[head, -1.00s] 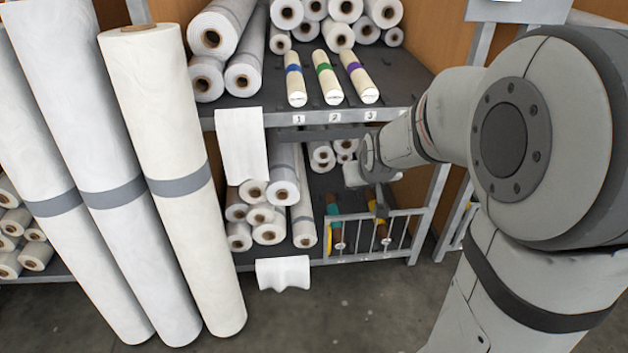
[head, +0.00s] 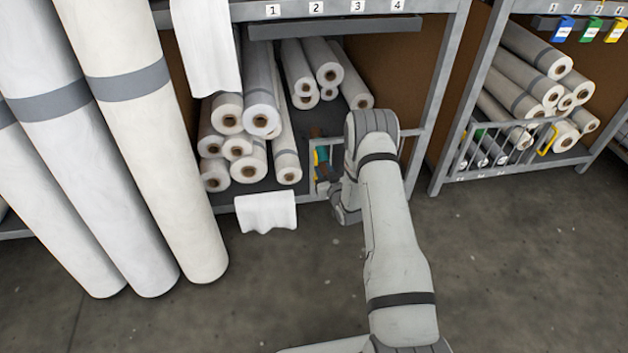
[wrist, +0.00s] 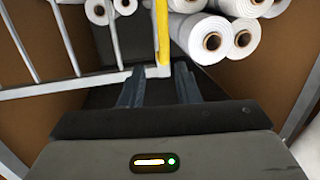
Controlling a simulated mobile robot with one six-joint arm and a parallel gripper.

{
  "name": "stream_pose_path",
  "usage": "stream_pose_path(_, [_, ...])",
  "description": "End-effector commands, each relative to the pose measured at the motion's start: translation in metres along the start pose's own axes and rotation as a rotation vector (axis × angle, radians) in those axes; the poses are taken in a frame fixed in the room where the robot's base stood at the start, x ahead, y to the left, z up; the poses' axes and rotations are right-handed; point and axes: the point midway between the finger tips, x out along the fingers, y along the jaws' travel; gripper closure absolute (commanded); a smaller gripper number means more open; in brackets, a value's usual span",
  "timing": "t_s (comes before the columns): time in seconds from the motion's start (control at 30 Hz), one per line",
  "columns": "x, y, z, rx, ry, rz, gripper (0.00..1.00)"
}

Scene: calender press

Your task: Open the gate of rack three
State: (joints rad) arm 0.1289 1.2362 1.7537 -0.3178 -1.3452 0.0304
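The nearer rack's low grey barred gate (head: 308,165) stands at the lower shelf in the head view, mostly hidden behind my arm. In the wrist view the gate's bars (wrist: 65,38) run at upper left, ending at an upright yellow handle (wrist: 162,35). My gripper's two dark fingers are apart with nothing between them (wrist: 158,92). The handle stands just beyond the fingertips, roughly in line with the gap; I cannot tell if they touch. In the head view my gripper (head: 345,208) is low before the gate, its fingers unclear.
A second rack (head: 475,95) stands at right with its own barred gate (head: 500,150) and yellow handle (head: 547,139). Tall white rolls (head: 150,150) lean at left. A white sheet (head: 266,211) hangs from the lower shelf. The floor (head: 520,270) in front is clear.

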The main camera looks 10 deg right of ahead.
Motion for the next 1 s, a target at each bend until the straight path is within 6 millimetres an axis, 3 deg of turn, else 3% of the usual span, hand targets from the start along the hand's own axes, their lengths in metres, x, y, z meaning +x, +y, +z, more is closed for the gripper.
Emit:
stream_pose_path(0.03, [-0.003, -0.001, 0.025, 0.006, 0.02, -0.004, 0.71])
stream_pose_path(0.2, [-0.007, -0.004, 0.047, 0.016, 0.075, -0.015, 0.71])
stream_pose_path(0.37, [0.006, -0.005, 0.048, 0.017, 0.087, -0.017, 0.71])
stream_pose_path(0.7, [0.057, -0.006, 0.044, 0.017, 0.085, -0.016, 0.71])
stream_pose_path(1.0, [0.068, -0.005, 0.042, 0.018, 0.081, -0.015, 0.71])
